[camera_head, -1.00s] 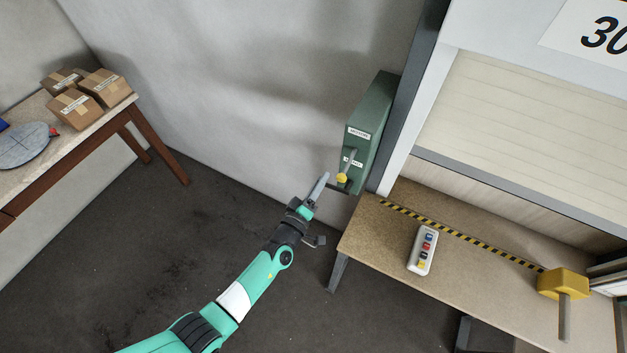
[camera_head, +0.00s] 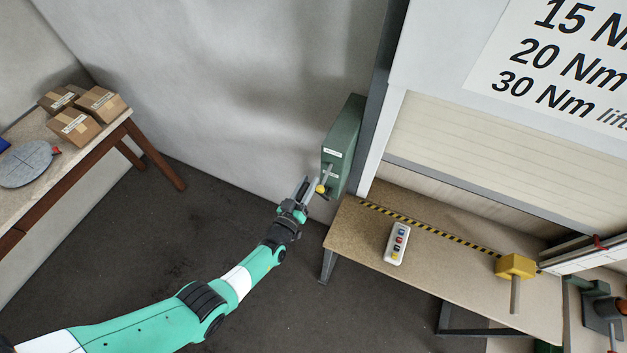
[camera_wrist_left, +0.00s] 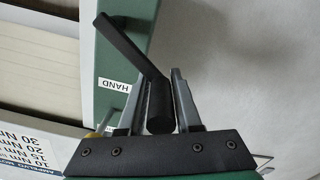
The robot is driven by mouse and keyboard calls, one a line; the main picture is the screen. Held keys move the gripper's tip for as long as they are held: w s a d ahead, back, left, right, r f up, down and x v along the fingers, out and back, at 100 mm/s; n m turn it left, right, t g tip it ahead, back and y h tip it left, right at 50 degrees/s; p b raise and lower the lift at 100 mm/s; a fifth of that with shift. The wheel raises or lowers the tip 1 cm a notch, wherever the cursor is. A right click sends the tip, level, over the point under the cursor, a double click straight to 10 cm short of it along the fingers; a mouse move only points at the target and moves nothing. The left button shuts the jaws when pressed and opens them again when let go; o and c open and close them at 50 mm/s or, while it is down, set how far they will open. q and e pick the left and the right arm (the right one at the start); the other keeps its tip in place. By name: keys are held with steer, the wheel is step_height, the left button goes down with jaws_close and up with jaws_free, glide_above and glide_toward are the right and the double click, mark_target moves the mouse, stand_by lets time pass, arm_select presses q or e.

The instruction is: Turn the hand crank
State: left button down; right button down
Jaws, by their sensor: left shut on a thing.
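The green gearbox (camera_head: 342,140) is mounted at the wall beside the shutter frame, with white labels on its front. Its hand crank (camera_head: 328,174) stands out from that front, near a yellow knob (camera_head: 320,188). In the left wrist view the crank (camera_wrist_left: 132,45) is a dark bar ending in a round dark grip (camera_wrist_left: 160,105). My left gripper (camera_head: 310,187) is at the crank. In the wrist view its two grey fingers (camera_wrist_left: 158,85) stand on either side of the grip, shut on it. A "HAND" label (camera_wrist_left: 114,85) shows on the gearbox. My right gripper is not in view.
A workbench (camera_head: 350,230) with a striped edge line stands right of the gearbox, holding a button box (camera_head: 397,244) and a yellow block with a grey shaft (camera_head: 515,268). A table with cartons (camera_head: 75,127) is at the left. Open floor lies between.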

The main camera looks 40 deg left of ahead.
arm_select(q)
steer(key=shift+d, duration=0.15)
steer(key=shift+f, duration=0.1)
steer(key=c, duration=0.7)
jaws_free()
steer(key=shift+s, duration=0.15)
steer(key=p+v, duration=0.6)
steer(key=v, duration=0.5)
steer(key=shift+s+d, duration=0.1)
steer(key=shift+s, duration=0.05)
